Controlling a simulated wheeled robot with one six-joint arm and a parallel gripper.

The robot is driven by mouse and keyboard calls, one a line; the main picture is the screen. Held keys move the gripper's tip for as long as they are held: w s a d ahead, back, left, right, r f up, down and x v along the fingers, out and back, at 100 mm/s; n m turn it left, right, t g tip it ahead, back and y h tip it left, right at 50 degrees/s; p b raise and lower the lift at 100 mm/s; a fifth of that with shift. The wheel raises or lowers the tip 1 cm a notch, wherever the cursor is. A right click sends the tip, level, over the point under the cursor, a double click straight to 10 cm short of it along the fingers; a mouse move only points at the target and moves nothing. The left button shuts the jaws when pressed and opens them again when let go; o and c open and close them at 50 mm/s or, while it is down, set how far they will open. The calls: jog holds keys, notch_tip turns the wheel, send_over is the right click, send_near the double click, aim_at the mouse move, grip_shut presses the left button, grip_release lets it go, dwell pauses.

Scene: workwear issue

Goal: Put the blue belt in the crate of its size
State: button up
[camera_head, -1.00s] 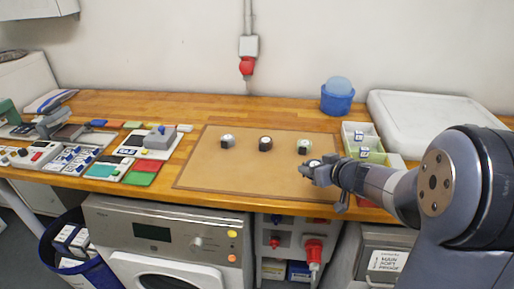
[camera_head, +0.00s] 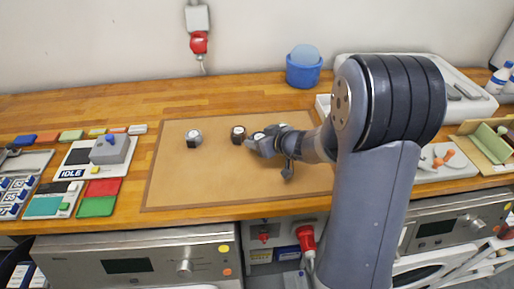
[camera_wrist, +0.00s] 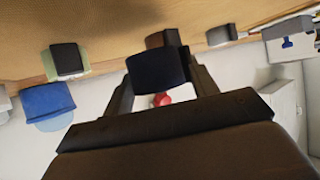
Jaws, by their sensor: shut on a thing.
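My gripper (camera_head: 262,143) is shut on a rolled, dark blue belt (camera_wrist: 157,72) over the tan mat (camera_head: 165,185). The held belt also shows at the fingertips in the head view (camera_head: 257,136), close to the brown belt. Whether it touches the mat is unclear. A grey rolled belt (camera_head: 194,139) and a dark brown one (camera_head: 238,134) stand on the mat.
A blue tub (camera_head: 304,72) stands at the back of the wooden counter. A control box marked IDLE (camera_head: 78,170) and coloured pads lie left of the mat. A pale tray (camera_head: 470,108) and an open green-lined box (camera_head: 490,143) are at the right.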

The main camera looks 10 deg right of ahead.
jog(key=shift+f, duration=2.1)
jog(key=shift+f+b, duration=0.15)
jog(key=shift+b, duration=0.2)
jog(key=o, duration=1)
jog(key=shift+o, duration=0.2)
jog(key=shift+p, duration=0.3)
